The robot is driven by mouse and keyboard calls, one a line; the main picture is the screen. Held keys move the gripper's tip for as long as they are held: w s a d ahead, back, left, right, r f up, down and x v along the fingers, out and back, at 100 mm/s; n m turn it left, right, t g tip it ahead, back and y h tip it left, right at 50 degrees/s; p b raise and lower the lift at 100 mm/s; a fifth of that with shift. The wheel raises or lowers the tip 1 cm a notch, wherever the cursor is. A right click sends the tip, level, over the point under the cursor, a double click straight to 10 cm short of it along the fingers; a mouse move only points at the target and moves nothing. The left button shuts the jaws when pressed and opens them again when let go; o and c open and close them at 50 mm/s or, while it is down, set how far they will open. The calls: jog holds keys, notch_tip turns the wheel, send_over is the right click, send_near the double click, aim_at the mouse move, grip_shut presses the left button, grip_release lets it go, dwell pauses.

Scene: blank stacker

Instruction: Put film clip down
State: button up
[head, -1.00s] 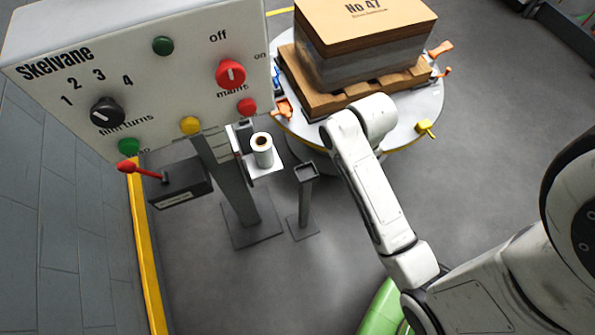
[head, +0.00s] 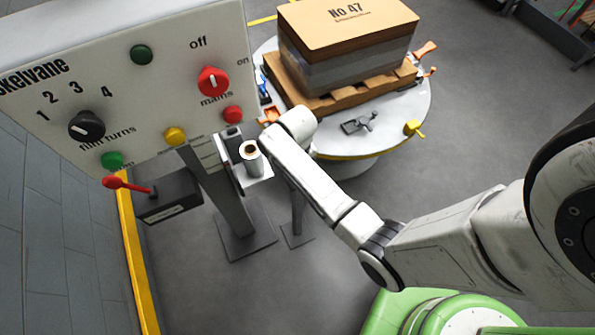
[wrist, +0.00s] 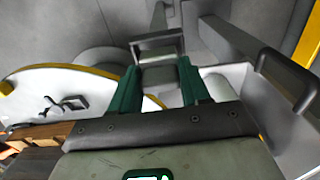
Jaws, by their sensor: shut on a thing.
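In the wrist view my gripper (wrist: 159,68) has its two green fingers closed on a plain grey block (wrist: 160,80), which I take to be the film clip. Its lower part is hidden by the gripper body. Just beyond the fingertips is the open square top of a thin post (wrist: 157,44), and I cannot tell whether the block touches it. In the head view my arm hides the gripper, the held block and the post's top; the post's lower part (head: 297,205) shows below the arm.
A film roll (head: 251,160) stands on a bracket beside the mast (head: 226,195). The control panel (head: 120,75) is at left. Behind, a round table (head: 395,125) bears a pallet with a box (head: 345,45) and a dark clamp-like item (head: 360,123). Open floor lies below.

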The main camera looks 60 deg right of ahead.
jog(key=shift+f, duration=0.9)
jog(key=shift+f, duration=0.1)
jog(key=o, duration=1.1)
jog(key=shift+o, duration=0.2)
jog(key=shift+r+p, duration=0.35)
jog(key=shift+r, duration=3.35)
jog(key=s+a+r+n, duration=0.3)
jog(key=s+a, duration=0.2)
jog(key=s, duration=0.2)
jog(key=s+a+r+n+t, duration=0.1)
jog(key=s+a+r+n, duration=0.2)
jog(key=s+a, duration=0.3)
jog(key=shift+s+a, duration=0.15)
jog(key=shift+s, duration=0.3)
